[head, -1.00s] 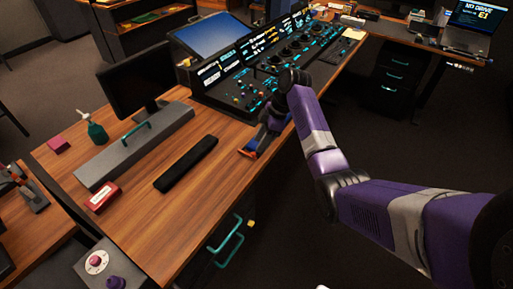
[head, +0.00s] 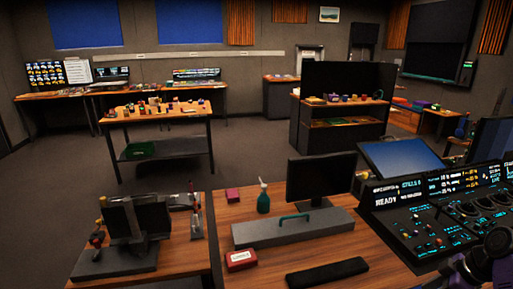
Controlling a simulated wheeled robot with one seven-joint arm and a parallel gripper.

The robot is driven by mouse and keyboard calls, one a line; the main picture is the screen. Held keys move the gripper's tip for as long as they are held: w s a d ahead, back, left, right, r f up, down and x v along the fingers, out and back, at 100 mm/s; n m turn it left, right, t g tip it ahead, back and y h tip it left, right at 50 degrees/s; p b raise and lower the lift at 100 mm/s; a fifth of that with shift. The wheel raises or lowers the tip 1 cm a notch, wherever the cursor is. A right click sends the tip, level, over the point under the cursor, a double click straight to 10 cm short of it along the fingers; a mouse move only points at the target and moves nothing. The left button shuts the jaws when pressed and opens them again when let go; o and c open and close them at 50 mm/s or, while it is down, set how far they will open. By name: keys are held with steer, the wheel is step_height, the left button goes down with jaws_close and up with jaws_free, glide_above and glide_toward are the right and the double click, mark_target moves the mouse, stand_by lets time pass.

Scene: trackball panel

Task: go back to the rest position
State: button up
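The control console (head: 425,225), with lit displays, buttons and round dark trackballs, stands on the wooden desk at the right in the head view. A dark wrist part of my arm (head: 492,262) shows in the bottom right corner, in front of the console's lower edge. My gripper's fingers are not visible; they seem to be below or beyond the frame edge, so I cannot see whether anything is held.
On the desk (head: 215,225) are a black monitor (head: 320,180), a grey bar with a teal handle (head: 292,229), a green spray bottle (head: 263,198), a red box (head: 240,260) and a black pad (head: 327,272). A work table (head: 165,113) stands farther back; open floor lies between.

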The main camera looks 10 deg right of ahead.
steer(key=w+d+r+m+t+h, duration=0.4)
steer(key=w+d+m+t+h, duration=0.1)
steer(key=w+m+h, duration=0.15)
steer(key=s+a+r+m+t+h, duration=0.1)
steer(key=s+a+m+t, duration=0.1)
steer(key=s+a, duration=0.45)
steer(key=s+a+m+t, duration=0.1)
steer(key=s+a+t, duration=0.25)
steer(key=a, duration=0.65)
steer(key=s+a+r+m+t+h, duration=0.1)
steer(key=s+a+m+t, duration=0.1)
steer(key=s+a, duration=0.55)
steer(key=s+a+r+n+y, duration=0.1)
steer(key=s+a+n+y, duration=0.1)
steer(key=s+a, duration=0.6)
steer(key=s+a+r+n+g+y, duration=0.1)
steer(key=s+a+y, duration=0.3)
steer(key=s+a, duration=0.4)
steer(key=s+r+n, duration=0.1)
steer(key=s, duration=0.4)
steer(key=shift+s, duration=0.15)
steer(key=shift+a+r+g, duration=0.1)
steer(key=shift+g, duration=0.15)
